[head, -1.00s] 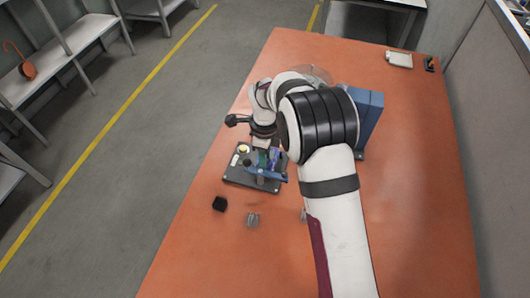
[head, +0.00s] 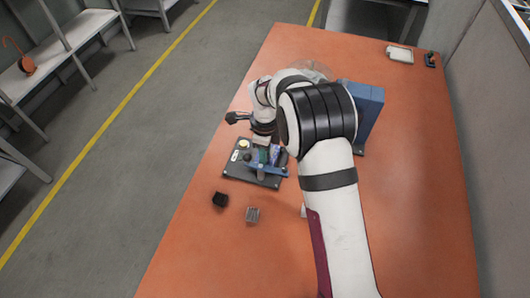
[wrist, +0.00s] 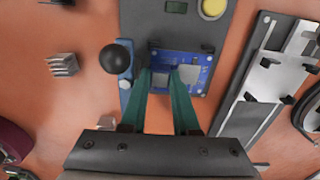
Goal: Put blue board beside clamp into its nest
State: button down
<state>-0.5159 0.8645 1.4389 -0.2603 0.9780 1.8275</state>
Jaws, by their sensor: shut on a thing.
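The blue board (wrist: 202,62), with pale square chips, is between the teal fingertips of my gripper (wrist: 172,78) in the wrist view. My gripper is shut on it, at the near end of a dark fixture (wrist: 145,18). The clamp (wrist: 118,58) has a black ball knob and a blue arm, just left of the fingers. In the head view the dark fixture (head: 240,171) lies below my wrist, with the board (head: 275,153) showing as a small blue-violet patch. The nest is hidden under the board and fingers; I cannot tell whether the board is seated.
A yellow button (wrist: 212,8) is on the fixture. A dark plate with a silver channel (wrist: 262,85) stands right of the fixture. The table's right side is mostly clear.

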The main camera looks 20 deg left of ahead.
dwell(0.4)
jog(key=shift+f, duration=0.45)
jog(key=c, duration=0.6)
grip_release()
jog(key=shift+s, duration=0.15)
dwell(0.3)
jog(key=c, duration=0.3)
jog(key=shift+r, duration=3.55)
jog(key=shift+c, duration=0.2)
